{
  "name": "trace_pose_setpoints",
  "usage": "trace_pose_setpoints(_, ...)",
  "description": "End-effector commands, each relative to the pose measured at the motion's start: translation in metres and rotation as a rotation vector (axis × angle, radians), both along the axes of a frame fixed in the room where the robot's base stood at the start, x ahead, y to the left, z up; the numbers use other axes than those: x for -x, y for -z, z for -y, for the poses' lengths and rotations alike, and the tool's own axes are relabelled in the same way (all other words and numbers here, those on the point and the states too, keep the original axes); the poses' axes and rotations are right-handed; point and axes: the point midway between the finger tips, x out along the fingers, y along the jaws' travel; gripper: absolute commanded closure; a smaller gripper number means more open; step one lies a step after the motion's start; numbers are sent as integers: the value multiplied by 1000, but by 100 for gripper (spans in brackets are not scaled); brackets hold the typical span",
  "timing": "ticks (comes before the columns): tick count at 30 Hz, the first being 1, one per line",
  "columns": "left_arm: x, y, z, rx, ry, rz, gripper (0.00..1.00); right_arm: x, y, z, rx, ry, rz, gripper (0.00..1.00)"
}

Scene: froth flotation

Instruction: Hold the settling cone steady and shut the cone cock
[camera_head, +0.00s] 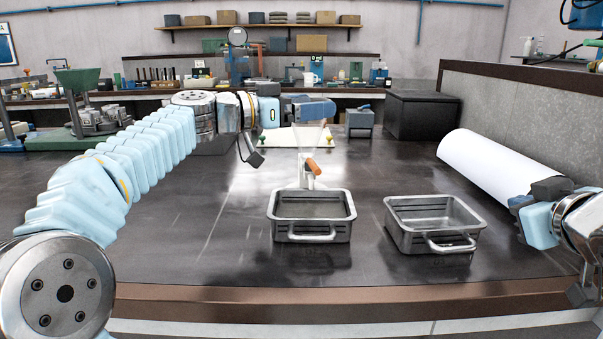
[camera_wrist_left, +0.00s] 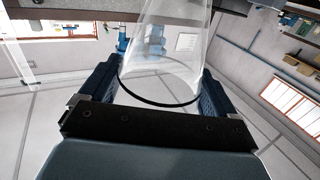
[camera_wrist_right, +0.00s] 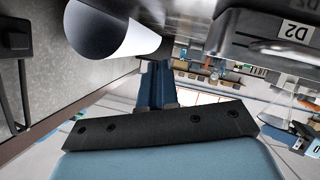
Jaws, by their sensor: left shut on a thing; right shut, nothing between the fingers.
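The clear settling cone (camera_head: 313,137) stands above the left steel tray (camera_head: 311,240), its lower part tapering toward the cock. The cone cock (camera_head: 312,165) has a pale body and an orange handle lying at a slant. My left gripper (camera_head: 322,108) is shut on the upper part of the cone. In the left wrist view the clear wall and dark rim of the cone (camera_wrist_left: 165,70) sit between the fingers. My right gripper (camera_head: 530,199) is shut and empty at the right, well away from the cock. The right wrist view shows its fingers (camera_wrist_right: 156,72) together.
A second steel tray (camera_head: 433,238) stands right of the first. A large white roll (camera_head: 490,170) lies by the right wall, near my right gripper. A black box (camera_head: 423,115) stands behind. A tray labelled D2 (camera_wrist_right: 250,35) shows in the right wrist view. The front-left tabletop is clear.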

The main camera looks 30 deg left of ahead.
Motion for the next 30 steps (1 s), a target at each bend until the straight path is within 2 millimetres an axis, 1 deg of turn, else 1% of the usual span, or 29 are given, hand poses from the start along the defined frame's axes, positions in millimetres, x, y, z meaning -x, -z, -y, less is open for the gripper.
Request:
trace_pose_setpoints(1,-1,4,-2,-4,-3,-5,48,11,-3,-51,121,-61,23,100)
trace_pose_setpoints(2,-2,4,-2,-4,-3,-5,48,19,-6,-76,195,-86,41,100)
trace_pose_setpoints(3,-2,4,-2,-5,-3,-5,48,31,-9,-109,291,-112,71,100)
trace_pose_setpoints(4,-2,4,-2,-5,-3,-5,48,43,-12,-132,362,-130,96,100)
trace_pose_setpoints(5,-2,4,-2,-5,-3,-5,48,56,-15,-155,429,-144,125,100)
trace_pose_setpoints(6,-1,4,-1,-6,-4,-4,48,75,-19,-184,513,-158,167,100)
trace_pose_setpoints(8,0,4,-1,-8,-4,-5,48,105,-25,-219,620,-167,230,100)
trace_pose_setpoints(9,0,4,0,-10,-5,-4,48,126,-29,-239,680,-166,272,100)
trace_pose_setpoints(12,2,3,2,-11,-5,-4,48,174,-36,-276,792,-156,367,100)
trace_pose_setpoints(15,3,3,3,-11,-4,-5,48,211,-41,-298,859,-142,435,100)
trace_pose_setpoints(18,3,3,4,-11,-3,-5,48,233,-43,-309,893,-130,473,100)
trace_pose_setpoints(22,4,2,4,-10,-2,-5,48,242,-45,-313,906,-122,490,100)
trace_pose_setpoints(30,4,2,5,-10,0,-6,48,241,-44,-312,906,-122,488,100)
